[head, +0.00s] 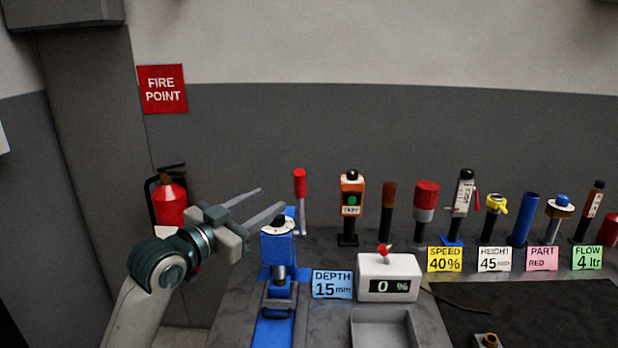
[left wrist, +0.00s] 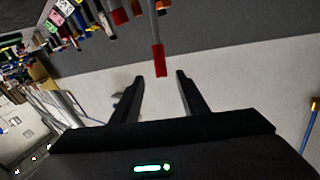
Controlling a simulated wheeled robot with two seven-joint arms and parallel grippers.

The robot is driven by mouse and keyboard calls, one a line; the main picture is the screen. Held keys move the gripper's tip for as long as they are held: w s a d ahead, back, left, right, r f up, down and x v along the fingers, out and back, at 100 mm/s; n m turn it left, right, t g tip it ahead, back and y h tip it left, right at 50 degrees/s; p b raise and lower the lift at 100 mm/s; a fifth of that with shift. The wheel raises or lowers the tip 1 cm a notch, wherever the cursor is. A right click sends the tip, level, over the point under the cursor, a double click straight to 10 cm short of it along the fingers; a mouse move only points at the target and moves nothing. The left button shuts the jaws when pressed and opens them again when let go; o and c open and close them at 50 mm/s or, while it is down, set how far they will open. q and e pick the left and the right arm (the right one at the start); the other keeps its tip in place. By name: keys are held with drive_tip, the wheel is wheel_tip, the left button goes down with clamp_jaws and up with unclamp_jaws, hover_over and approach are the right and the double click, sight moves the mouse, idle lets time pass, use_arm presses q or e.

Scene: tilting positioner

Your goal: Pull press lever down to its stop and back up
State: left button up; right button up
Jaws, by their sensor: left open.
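The blue press (head: 276,252) stands on the bench just right of my left arm. Its lever has a red grip (head: 300,184) on a thin rod and stands up nearly upright at the press's right side. My left gripper (head: 272,199) is open and empty, left of the red grip, with its fingers pointing toward it. In the left wrist view the red grip (left wrist: 159,62) shows beyond the open fingertips, lined up with the gap between them. I see no contact. My right gripper is not in view.
A box reading 0 % (head: 388,288) and a blue DEPTH 15 mm card (head: 332,284) stand right of the press. Several upright tools line the back of the bench, including an orange box with a green button (head: 351,197). A grey tray (head: 383,330) lies in front.

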use_arm(q)
drive_tip(key=p, duration=0.6)
hover_over(301, 206)
drive_tip(key=d, duration=0.1)
drive_tip(key=shift+w+d+r, duration=0.1)
drive_tip(key=shift+x, duration=0.75)
drive_tip(key=shift+c, duration=0.2)
clamp_jaws()
